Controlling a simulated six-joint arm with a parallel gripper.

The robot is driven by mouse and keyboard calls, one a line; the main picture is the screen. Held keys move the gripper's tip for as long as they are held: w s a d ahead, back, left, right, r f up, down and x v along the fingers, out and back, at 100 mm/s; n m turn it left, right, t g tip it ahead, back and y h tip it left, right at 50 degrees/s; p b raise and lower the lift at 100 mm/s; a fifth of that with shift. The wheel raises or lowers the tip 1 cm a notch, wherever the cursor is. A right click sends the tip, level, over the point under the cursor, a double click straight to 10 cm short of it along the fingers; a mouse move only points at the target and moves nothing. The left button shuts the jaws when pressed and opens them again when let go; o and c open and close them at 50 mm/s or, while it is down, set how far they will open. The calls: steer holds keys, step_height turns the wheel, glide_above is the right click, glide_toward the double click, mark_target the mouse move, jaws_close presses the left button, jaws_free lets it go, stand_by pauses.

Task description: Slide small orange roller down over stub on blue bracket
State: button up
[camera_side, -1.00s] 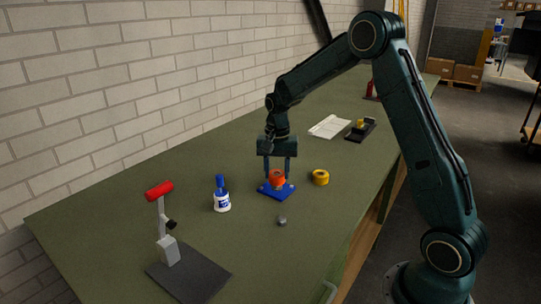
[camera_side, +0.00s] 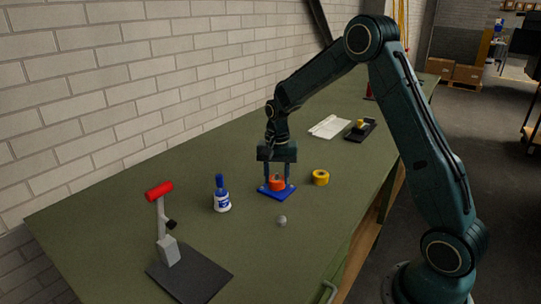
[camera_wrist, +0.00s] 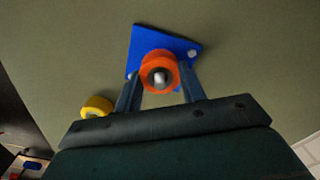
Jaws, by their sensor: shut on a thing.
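The small orange roller (camera_side: 277,183) is low over the blue bracket (camera_side: 284,195), near the middle of the side view. It also shows in the wrist view (camera_wrist: 152,62), with a grey stub end (camera_wrist: 160,78) visible in its bore. The blue bracket (camera_wrist: 178,43) lies flat on the table beneath it in the wrist view. My gripper (camera_side: 277,178) points down with its two fingers on either side of the roller, shut on it. The roller looks upright and around the stub. Its contact with the bracket plate is hard to make out.
A yellow roller or tape roll (camera_side: 320,178) lies just right of the bracket. A blue-and-white bottle (camera_side: 222,197) stands to the left. A small grey piece (camera_side: 281,221) lies in front. A stand with a red top (camera_side: 167,246) is at the front left.

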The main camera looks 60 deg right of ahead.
steer(key=o, duration=1.1)
steer(key=shift+c, duration=0.2)
step_height(320, 180, up, 14)
steer(key=shift+f, duration=0.1)
stand_by(0.3)
steer(key=s+a+r+n+t, duration=0.1)
steer(key=s+a+r+n, duration=0.3)
steer(key=s, duration=0.3)
steer(key=s+a+r+n+t, duration=0.2)
steer(key=s+a+r, duration=0.25)
steer(key=s, duration=0.25)
steer(key=s+a+f+n+t, duration=0.1)
steer(key=s+a+n, duration=0.1)
steer(key=s, duration=0.4)
steer(key=s+a+f+n+t, duration=0.1)
steer(key=s+a+f+n, duration=0.1)
steer(key=s, duration=0.5)
steer(key=shift+a+f+n+t, duration=0.3)
steer(key=shift+a+n, duration=0.45)
steer(key=shift+n, duration=0.25)
